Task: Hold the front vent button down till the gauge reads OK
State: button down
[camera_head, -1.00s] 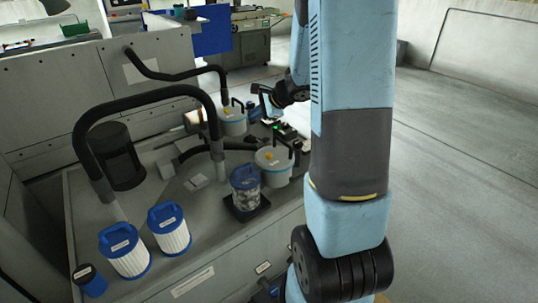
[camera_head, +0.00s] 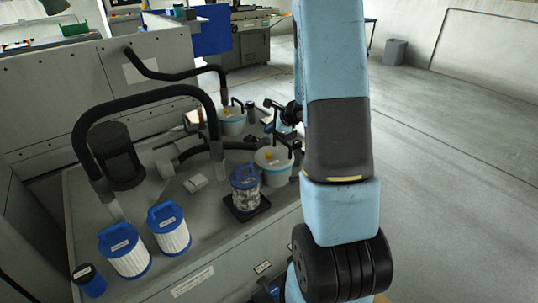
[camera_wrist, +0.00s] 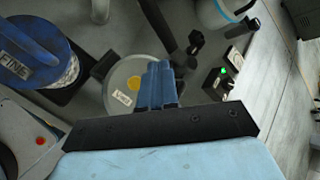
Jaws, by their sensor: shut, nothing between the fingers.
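The front canister (camera_head: 273,172), with a pale lid and yellow vent button (camera_head: 268,156), stands near the right edge of the bench. In the wrist view its lid (camera_wrist: 115,75) carries a small white label and the yellow button (camera_wrist: 133,84). My gripper (camera_wrist: 158,68) is shut and empty, with its blue fingers over the lid, just right of the button in that picture; I cannot tell whether they touch. A dark box with a lit green lamp (camera_wrist: 223,71) lies right of the lid. I cannot make out a gauge reading.
A second canister (camera_head: 232,124) stands farther back. A blue-topped filter (camera_head: 246,188) on a black tray stands close left of the front canister. Black hoses (camera_head: 145,94) arch over the bench. Two white filters (camera_head: 170,232) stand at the front left. Open floor lies right.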

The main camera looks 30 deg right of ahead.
aim_at(270, 155)
jog(key=shift+f, duration=3.95)
jog(key=shift+f, duration=0.35)
jog(key=shift+f, duration=0.5)
dwell(2.6)
jog(key=shift+r, duration=0.9)
